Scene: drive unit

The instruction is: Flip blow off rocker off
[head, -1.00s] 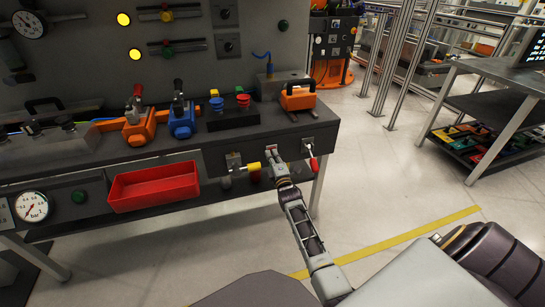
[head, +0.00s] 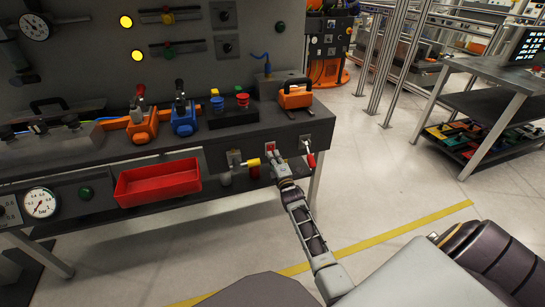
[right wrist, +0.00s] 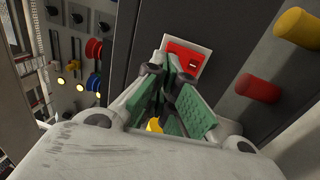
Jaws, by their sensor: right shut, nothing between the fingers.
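The rocker (head: 270,147) is a small red switch on a pale plate, set in the dark front face of the bench, right of a yellow handle. In the right wrist view the red rocker (right wrist: 187,57) shows just beyond my fingertips, partly hidden by them. My right gripper (head: 273,160) is shut and empty, just below and in front of the rocker. Its green-padded fingers (right wrist: 174,70) are together in the wrist view. I cannot tell whether the tips touch the rocker, nor which way it is tipped. My left gripper is not in view.
The yellow handle (head: 250,163) is close left of my fingers, and a red-handled lever (head: 311,160) is close right. A red tray (head: 157,185) hangs further left. An orange case (head: 295,97) stands on the bench top above. Open floor lies to the right.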

